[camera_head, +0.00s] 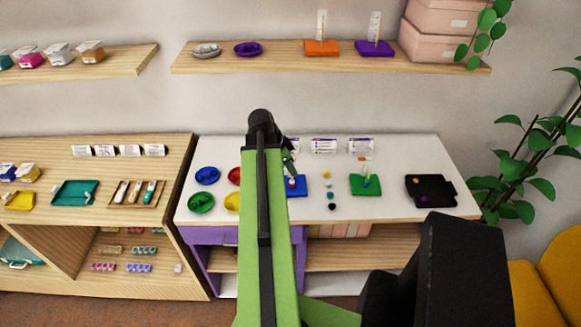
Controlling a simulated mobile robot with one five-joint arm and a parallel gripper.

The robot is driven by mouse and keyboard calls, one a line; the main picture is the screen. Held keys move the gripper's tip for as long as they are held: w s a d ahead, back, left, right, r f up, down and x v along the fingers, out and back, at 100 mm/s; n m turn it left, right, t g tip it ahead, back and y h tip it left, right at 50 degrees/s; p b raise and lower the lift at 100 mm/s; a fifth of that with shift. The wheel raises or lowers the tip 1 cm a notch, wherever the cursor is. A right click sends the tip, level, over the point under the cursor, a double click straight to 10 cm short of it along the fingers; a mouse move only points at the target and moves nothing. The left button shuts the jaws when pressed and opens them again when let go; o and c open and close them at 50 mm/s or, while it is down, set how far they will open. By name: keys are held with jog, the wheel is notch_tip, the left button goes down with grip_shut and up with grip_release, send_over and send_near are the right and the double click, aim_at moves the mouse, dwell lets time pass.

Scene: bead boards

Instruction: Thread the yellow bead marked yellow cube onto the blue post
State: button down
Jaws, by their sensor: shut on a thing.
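My gripper (291,175) is at the end of my green arm, low over the left part of the blue board (299,191). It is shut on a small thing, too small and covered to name. The blue post is not clear; the gripper and arm cover that part of the board. A small yellow bead (327,174) lies at the far end of a column of loose beads right of the board. Its marking cannot be read, so I cannot tell whether it is the yellow cube.
A green board (358,190) with beads on a post stands right of the bead column. A black tray (440,190) with a few beads is farther right. Red, blue, green and yellow dishes (201,203) stand at left. Small cards (324,145) line the back.

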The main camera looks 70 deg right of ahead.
jog(key=c, duration=1.3)
grip_release()
jog(key=p+v, duration=1.6)
jog(key=v, duration=0.1)
jog(key=shift+w+a+r, duration=0.1)
jog(key=shift+a, duration=0.1)
